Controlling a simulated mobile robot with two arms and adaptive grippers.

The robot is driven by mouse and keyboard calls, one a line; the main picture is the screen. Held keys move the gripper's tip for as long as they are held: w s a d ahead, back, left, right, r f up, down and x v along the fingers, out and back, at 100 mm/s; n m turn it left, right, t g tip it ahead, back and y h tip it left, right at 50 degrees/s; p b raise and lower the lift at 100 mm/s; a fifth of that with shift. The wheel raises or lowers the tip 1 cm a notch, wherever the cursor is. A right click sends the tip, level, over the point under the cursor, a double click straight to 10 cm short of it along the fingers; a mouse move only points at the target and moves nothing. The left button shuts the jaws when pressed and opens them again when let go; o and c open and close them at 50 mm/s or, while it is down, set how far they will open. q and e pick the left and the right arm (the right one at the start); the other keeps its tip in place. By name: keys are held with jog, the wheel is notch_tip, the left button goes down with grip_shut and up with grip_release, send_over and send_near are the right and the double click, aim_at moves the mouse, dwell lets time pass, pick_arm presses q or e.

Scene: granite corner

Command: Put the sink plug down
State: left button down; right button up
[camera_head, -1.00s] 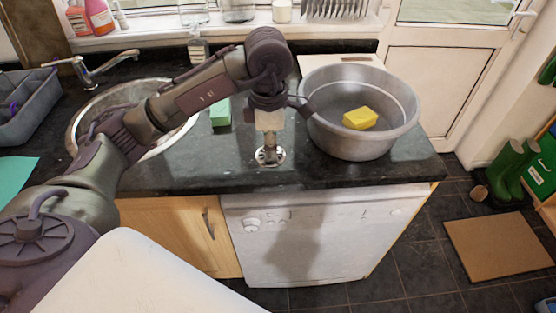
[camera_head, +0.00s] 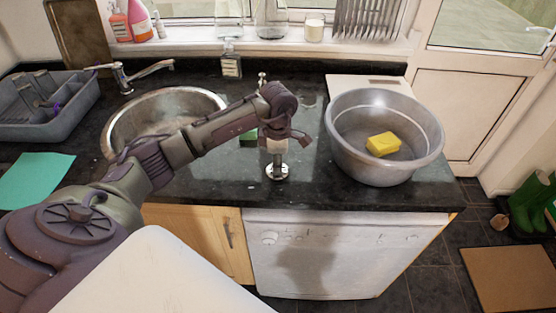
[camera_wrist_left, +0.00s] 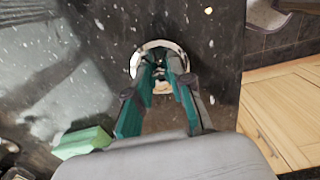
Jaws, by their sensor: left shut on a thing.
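My left gripper (camera_head: 278,162) points straight down over the dark counter near its front edge. It is shut on the sink plug (camera_head: 277,172), a small round shiny metal disc. In the left wrist view the plug (camera_wrist_left: 148,52) shows as a bright ring beyond the fingertips (camera_wrist_left: 160,75), its middle partly covered by the fingers. The plug is at or very close to the counter top; I cannot tell whether it touches. My right gripper is not in view.
A grey basin (camera_head: 410,165) with a yellow sponge (camera_head: 383,144) stands to the right of the plug. The round sink (camera_head: 122,118) is at the left. A green block (camera_head: 248,138) is partly hidden behind my arm. Bare counter (camera_head: 225,178) lies left of the plug.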

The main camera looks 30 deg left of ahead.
pick_arm(q)
jog(key=shift+f, duration=0.1)
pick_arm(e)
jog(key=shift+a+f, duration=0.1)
pick_arm(q)
jog(key=shift+f+b, duration=0.15)
jog(key=shift+b, duration=0.15)
jog(key=c, duration=1.3)
grip_release()
jog(key=shift+o, duration=1.3)
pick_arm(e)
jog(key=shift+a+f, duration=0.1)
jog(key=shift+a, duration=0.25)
pick_arm(q)
jog(key=shift+r+p, duration=0.3)
jog(key=shift+w+r, duration=0.1)
jog(key=shift+r, duration=0.15)
notch_tip(320, 180, up, 12)
jog(key=b, duration=0.3)
jog(key=shift+f, duration=0.25)
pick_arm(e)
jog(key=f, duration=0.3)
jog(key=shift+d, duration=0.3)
